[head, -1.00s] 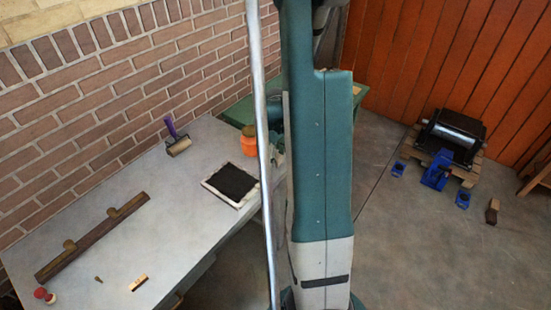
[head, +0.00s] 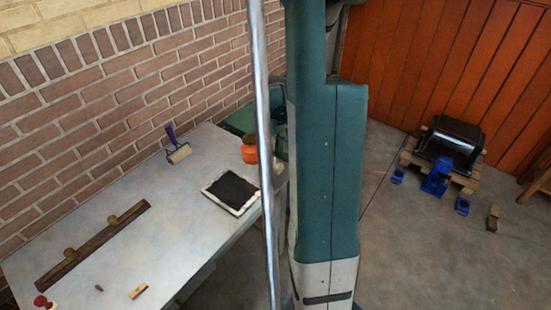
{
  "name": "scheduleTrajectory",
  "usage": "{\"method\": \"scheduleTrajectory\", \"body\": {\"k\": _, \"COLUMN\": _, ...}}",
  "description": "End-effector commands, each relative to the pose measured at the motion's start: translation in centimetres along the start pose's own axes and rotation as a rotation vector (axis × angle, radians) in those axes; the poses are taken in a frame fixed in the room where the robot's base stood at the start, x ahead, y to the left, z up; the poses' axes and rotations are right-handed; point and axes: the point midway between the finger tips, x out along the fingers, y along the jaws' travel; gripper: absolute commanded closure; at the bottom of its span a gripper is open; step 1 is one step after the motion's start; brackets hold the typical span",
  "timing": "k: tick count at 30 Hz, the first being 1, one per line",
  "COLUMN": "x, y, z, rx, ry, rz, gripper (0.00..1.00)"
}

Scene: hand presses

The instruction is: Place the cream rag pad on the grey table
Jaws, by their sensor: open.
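The grey table (head: 130,245) runs along the brick wall in the left half of the head view. A dark square with a cream border (head: 254,196) lies flat near its right edge. I cannot tell whether this cream edge belongs to the cream rag pad, and I see no other cream pad. My teal arm and a metal pole cover the middle of the view. My gripper does not show clearly; a little dark teal shape is partly hidden behind the pole.
On the table are a roller with a purple handle (head: 178,150), a long dark bar with two knobs (head: 95,243), a red-topped stamp (head: 42,302) and a small wooden block (head: 139,290). An orange jar (head: 249,151) stands beyond. A black press (head: 453,138) sits on a pallet at right.

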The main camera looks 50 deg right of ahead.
Motion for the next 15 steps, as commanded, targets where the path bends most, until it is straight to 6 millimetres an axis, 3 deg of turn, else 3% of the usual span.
{"method": "scheduleTrajectory", "body": {"k": 6, "x": -2.6, "y": 0.0, "z": 0.0, "rx": 0.000, "ry": 0.000, "rz": 0.000, "gripper": 0.54}}
{"method": "scheduleTrajectory", "body": {"k": 15, "x": -4.1, "y": 0.0, "z": 0.0, "rx": 0.000, "ry": 0.000, "rz": 0.000, "gripper": 0.54}}
